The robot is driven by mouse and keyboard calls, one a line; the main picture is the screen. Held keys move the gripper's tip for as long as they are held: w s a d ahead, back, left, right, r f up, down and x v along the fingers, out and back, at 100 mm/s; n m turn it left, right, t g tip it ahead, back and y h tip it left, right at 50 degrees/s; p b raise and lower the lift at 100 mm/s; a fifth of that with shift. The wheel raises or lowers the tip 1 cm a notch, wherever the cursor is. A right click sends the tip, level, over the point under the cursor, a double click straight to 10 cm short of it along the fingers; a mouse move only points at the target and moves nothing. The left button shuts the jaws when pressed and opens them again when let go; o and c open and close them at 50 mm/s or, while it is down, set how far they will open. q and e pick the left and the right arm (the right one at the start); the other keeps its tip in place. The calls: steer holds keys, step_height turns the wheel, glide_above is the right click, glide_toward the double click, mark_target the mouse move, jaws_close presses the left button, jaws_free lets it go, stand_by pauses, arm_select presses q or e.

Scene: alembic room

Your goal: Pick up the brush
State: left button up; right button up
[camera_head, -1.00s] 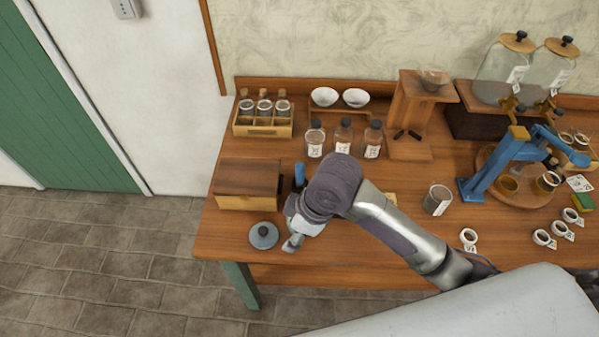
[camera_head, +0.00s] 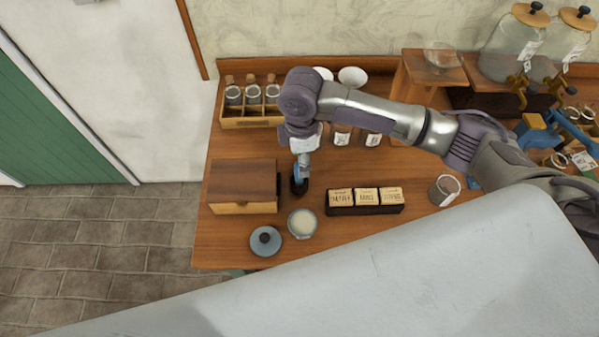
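The brush (camera_head: 301,178) has a blue handle and a dark lower end. It is just right of the wooden box, and its top is hidden by my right gripper. My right gripper (camera_head: 303,158), on the arm coming in from the right, points down at the handle. Its fingers are small and partly hidden, so I cannot tell whether they are shut on the handle. I cannot tell whether the brush touches the table. My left gripper is not in view.
The wooden box (camera_head: 243,208) stands left of the brush. An open jar with pale contents (camera_head: 302,223) and a blue-grey lid (camera_head: 265,241) are in front. A rack of labelled blocks (camera_head: 366,211) is to the right. Bottles and a bottle crate (camera_head: 250,122) stand behind.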

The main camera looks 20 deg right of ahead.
steer(key=shift+w+f, duration=0.25)
steer(key=shift+f, duration=0.3)
steer(key=shift+w+f, duration=0.2)
steer(key=shift+f, duration=0.35)
step_height(320, 180, down, 2)
steer(key=shift+f+p, duration=0.15)
steer(key=shift+p, duration=0.8)
steer(key=shift+w+a+f, duration=0.1)
steer(key=shift+f, duration=1.4)
steer(key=c, duration=0.6)
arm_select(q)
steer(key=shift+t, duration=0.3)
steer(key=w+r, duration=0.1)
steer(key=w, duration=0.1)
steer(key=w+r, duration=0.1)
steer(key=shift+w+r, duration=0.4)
arm_select(e)
jaws_close()
